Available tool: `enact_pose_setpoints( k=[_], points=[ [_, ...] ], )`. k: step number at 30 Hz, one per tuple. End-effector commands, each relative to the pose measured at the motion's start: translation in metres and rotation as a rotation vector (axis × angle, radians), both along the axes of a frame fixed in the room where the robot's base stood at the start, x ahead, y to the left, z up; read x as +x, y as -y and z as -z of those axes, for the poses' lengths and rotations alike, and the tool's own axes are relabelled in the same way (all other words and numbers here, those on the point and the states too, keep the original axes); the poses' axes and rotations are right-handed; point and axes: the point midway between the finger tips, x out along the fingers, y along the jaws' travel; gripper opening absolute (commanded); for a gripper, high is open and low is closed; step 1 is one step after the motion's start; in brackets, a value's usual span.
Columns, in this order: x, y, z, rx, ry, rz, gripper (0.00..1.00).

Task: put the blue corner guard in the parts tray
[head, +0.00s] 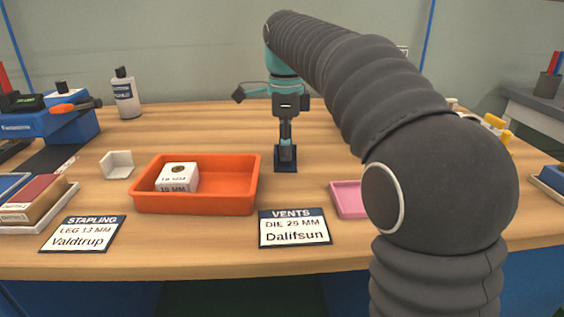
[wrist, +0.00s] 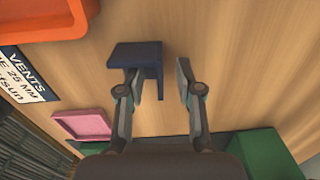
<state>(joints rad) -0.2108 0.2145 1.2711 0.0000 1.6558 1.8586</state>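The blue corner guard (head: 286,164) is dark navy and stands on the wooden table, right of the orange tray. In the wrist view the guard (wrist: 137,53) shows a flat plate and an upright wall. My gripper (head: 286,144) points down over it. In the wrist view my gripper (wrist: 160,75) is open, with the guard's wall between the fingers. A gap shows to the right finger; contact with the left finger cannot be told. The orange tray (head: 196,205), apparently the parts tray, holds a white marked block (head: 177,177).
A pink tray (head: 347,200) lies right of the VENTS card (head: 295,228). A white corner piece (head: 117,165) stands left of the orange tray. A white bottle (head: 125,97) stands behind. A green block (wrist: 250,155) shows in the wrist view. Bare table separates guard and orange tray.

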Motion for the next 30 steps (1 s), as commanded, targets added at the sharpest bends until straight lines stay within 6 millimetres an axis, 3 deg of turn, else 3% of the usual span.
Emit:
enact_pose_setpoints(
  k=[8, 13, 30],
  points=[
    [-0.0003, 0.0002, 0.0039, 0.000, 0.000, 0.000, 0.35],
    [-0.0002, 0.0002, 0.0039, 0.000, 0.000, 0.000, 0.00],
    [0.0004, -0.0001, -0.0048, 0.000, 0.002, 0.000, 0.00]
  ],
)
